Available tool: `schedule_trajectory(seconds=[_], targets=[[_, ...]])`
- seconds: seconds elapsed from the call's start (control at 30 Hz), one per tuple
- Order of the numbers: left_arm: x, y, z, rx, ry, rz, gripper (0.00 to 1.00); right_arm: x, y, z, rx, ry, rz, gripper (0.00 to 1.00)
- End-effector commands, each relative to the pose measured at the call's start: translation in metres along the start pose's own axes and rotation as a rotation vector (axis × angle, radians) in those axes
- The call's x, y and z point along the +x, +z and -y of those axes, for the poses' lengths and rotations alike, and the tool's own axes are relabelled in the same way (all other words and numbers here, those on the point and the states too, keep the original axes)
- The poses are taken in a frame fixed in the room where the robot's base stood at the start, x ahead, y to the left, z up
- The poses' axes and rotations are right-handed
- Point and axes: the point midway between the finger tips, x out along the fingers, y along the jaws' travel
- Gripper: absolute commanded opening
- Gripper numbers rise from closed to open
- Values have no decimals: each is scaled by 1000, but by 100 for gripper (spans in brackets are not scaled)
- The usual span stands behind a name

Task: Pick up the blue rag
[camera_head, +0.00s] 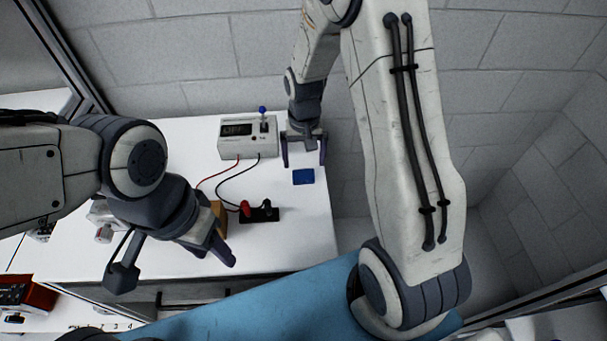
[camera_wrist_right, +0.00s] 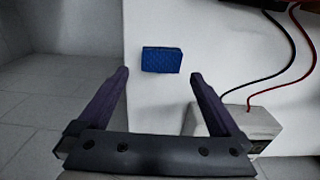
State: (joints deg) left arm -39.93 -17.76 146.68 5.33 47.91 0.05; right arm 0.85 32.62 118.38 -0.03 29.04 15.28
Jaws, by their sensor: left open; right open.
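The blue rag (camera_head: 303,176) is a small flat rectangle on the white table near its right edge. It also shows in the right wrist view (camera_wrist_right: 161,60), beyond the gap between the fingers. My right gripper (camera_head: 304,163) is open and empty, with its fingers pointing at the rag from the far side. In the right wrist view the right gripper's fingertips (camera_wrist_right: 159,73) are spread wider than the rag, and the rag is not between them. My left gripper (camera_head: 178,272) is open over the left front part of the table; nothing shows in it.
A grey box with a display and blue-tipped lever (camera_head: 248,136) stands left of the right gripper. Red and black wires (camera_head: 233,172) run from it to a black block with red connector (camera_head: 259,213). The white table (camera_head: 290,235) is clear at front right. An orange-brown block (camera_head: 219,215) is partly hidden by my left gripper.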

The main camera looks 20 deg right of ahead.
Motion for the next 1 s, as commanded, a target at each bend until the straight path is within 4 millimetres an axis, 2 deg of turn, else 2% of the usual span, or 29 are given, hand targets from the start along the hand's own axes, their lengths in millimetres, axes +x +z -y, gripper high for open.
schedule_trajectory(seconds=[0.27, 0.4, 0.7, 0.77, 0.9, 0.93, 0.97, 1.0], targets=[[-17, -1, -1, -1, 0, 0, 50, 31, 5, 2, -2, 1, 5, 100], [-19, -1, -1, -1, 0, 0, 50, 48, 4, 2, -2, 0, 2, 100], [-18, -1, -1, -1, 0, 0, 50, 53, 3, 2, -2, -1, -1, 100], [-18, -1, -1, -1, 0, 0, 50, 53, 3, 2, -2, -1, -1, 77], [-18, -1, -1, -1, 0, 0, 50, 52, 3, 2, -2, 0, -1, 24], [-18, -1, -1, -1, 0, 0, 50, 52, 3, 2, -2, -1, -1, 24], [-18, -1, -1, -1, 0, 0, 50, 52, 3, 2, -2, -1, -1, 15], [-18, -1, -1, -1, 0, 0, 50, 52, 3, 2, -2, -1, -1, 15]])
